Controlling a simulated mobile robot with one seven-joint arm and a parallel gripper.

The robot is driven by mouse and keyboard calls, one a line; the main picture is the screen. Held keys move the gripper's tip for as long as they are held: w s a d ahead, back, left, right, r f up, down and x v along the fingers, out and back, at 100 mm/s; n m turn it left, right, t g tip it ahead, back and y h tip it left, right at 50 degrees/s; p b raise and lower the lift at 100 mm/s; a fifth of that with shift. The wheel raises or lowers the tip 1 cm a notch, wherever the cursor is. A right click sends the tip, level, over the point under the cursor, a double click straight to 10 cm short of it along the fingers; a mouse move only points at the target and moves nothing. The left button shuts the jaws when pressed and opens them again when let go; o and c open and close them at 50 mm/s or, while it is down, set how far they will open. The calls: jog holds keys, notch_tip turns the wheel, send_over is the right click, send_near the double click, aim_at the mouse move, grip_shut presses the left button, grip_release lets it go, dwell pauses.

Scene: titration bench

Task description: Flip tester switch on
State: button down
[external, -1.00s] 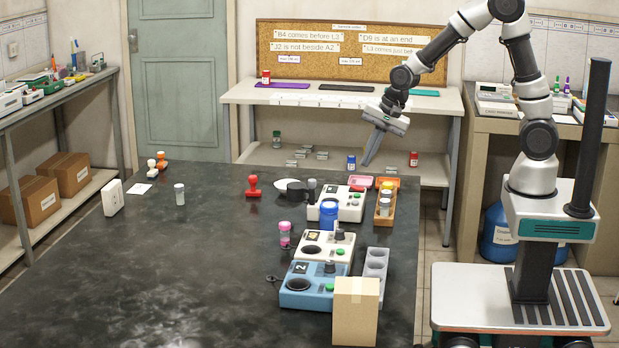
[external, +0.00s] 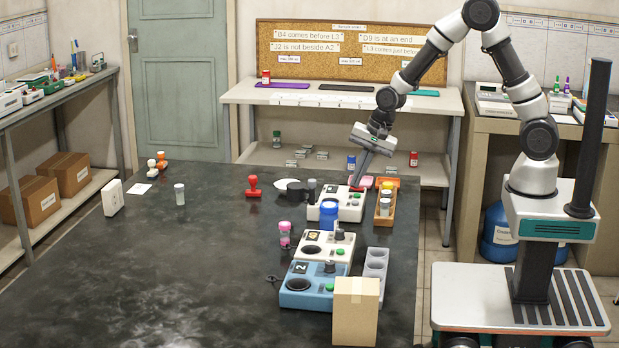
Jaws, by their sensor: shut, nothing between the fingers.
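Three bench devices with dials and green buttons stand on the dark table: a white one at the back (external: 349,212), a white one in the middle (external: 340,252), and a blue one marked 2 in front (external: 312,301). I cannot tell from their looks which is the tester. My gripper (external: 355,184) is shut and empty, pointing down. Its fingertips are at the rear right part of the back white device, by a small red part. I cannot tell whether they touch it. The switch and its position are too small to make out.
A blue-lidded jar (external: 328,216) stands at the back device's front. An orange rack (external: 384,218) with jars is close on its right. A grey holder (external: 376,268) and cardboard box (external: 355,312) stand nearer. A red stamp (external: 253,187) stands left. The table's left is mostly clear.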

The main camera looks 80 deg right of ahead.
jog(key=shift+w+f+g, duration=0.15)
jog(key=shift+f+g, duration=0.1)
jog(key=shift+g, duration=0.05)
jog(key=shift+s, duration=0.25)
jog(key=shift+s+f, duration=0.3)
jog(key=shift+s, duration=0.55)
jog(key=shift+r, duration=0.5)
jog(key=p+v, duration=0.3)
jog(key=v, duration=1)
jog(key=shift+r, duration=0.3)
jog(key=shift+s, duration=0.1)
